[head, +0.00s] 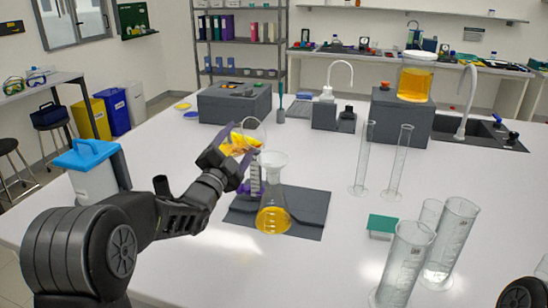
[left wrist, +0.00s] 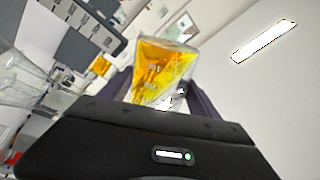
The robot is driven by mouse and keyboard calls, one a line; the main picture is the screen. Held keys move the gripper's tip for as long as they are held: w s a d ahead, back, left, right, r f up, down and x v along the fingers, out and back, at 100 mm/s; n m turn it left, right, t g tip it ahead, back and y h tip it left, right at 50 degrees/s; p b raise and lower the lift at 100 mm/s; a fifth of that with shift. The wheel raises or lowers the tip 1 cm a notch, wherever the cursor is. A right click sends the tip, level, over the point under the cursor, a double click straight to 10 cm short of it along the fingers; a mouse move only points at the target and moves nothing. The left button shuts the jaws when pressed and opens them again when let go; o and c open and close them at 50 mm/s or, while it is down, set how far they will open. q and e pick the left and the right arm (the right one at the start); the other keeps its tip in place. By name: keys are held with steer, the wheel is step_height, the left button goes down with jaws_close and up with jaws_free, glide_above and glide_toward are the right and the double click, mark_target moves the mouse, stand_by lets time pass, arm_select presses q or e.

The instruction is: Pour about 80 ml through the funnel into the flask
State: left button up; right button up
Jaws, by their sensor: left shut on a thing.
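My left gripper (head: 236,170) is shut on a clear glass vessel (head: 246,136) with orange liquid, which also shows in the left wrist view (left wrist: 163,68). The vessel is tilted, up behind and slightly left of the funnel. A clear funnel (head: 273,160) sits in the neck of a conical flask (head: 273,215). The flask stands upright on a dark mat (head: 308,212) and holds orange liquid in its lower part. I cannot make out a stream between vessel and funnel. My right gripper is not in view.
A purple-based measuring cylinder (head: 255,178) stands close behind the flask. Two tall thin cylinders (head: 362,160) stand to the right, and wider glass cylinders (head: 404,265) at front right. A green-topped block (head: 382,224) lies between. A blue-lidded container (head: 90,170) stands left.

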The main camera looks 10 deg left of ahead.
arm_select(q)
steer(key=shift+s+d+r+m+p, duration=0.25)
steer(key=shift+s+d+m+p, duration=0.05)
steer(key=shift+d+m, duration=0.2)
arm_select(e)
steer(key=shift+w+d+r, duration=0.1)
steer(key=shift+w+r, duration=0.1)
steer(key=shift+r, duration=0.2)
arm_select(q)
steer(key=shift+d+r+m+p, duration=0.15)
steer(key=shift+d+m+p, duration=0.05)
steer(key=shift+m+p, duration=0.1)
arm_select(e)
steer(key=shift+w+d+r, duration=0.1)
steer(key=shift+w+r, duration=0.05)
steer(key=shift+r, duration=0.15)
arm_select(q)
steer(key=shift+d+r+h, duration=0.1)
steer(key=shift+d+h, duration=0.1)
steer(key=shift+h, duration=0.2)
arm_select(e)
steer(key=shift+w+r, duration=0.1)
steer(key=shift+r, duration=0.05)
arm_select(q)
steer(key=shift+d+m, duration=0.1)
steer(key=shift+m, duration=0.2)
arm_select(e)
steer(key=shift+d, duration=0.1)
